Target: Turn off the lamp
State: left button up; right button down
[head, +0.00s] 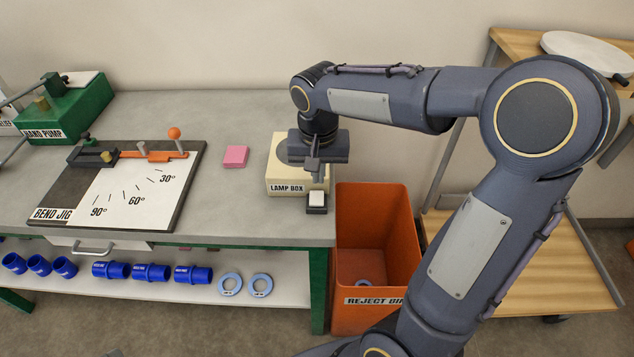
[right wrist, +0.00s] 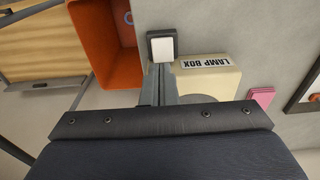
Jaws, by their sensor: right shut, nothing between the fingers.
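The cream lamp box (head: 283,186), with its printed label, stands near the right end of the grey bench; it also shows in the right wrist view (right wrist: 222,82). A white rocker or push switch (head: 316,198) in a dark base sits at its front right corner, and shows just beyond my fingertips in the right wrist view (right wrist: 161,46). My right gripper (head: 314,178) points down, shut and empty, above and slightly behind the switch. I cannot tell whether the fingertips touch it. The gripper hides part of the box top. My left gripper is out of view.
An orange reject bin (head: 374,295) stands beside the bench's right end. A pink pad (head: 236,157) and the bend jig (head: 125,190) lie left of the box. A green hand pump (head: 75,110) is at far left. A wooden shelf cart (head: 530,255) stands right.

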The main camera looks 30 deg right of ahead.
notch_tip(320, 180, up, 7)
dwell(0.3)
jog(key=shift+s, duration=0.1)
jog(key=s+a+f+n+t+y, duration=0.2)
jog(key=s+f, duration=0.1)
jog(key=s, duration=0.5)
jog(key=s+a+f+n+t+y, duration=0.2)
jog(key=s+a+f, duration=0.1)
jog(key=s, duration=0.6)
jog(key=shift+s+t, duration=0.2)
jog(key=shift+t, duration=0.2)
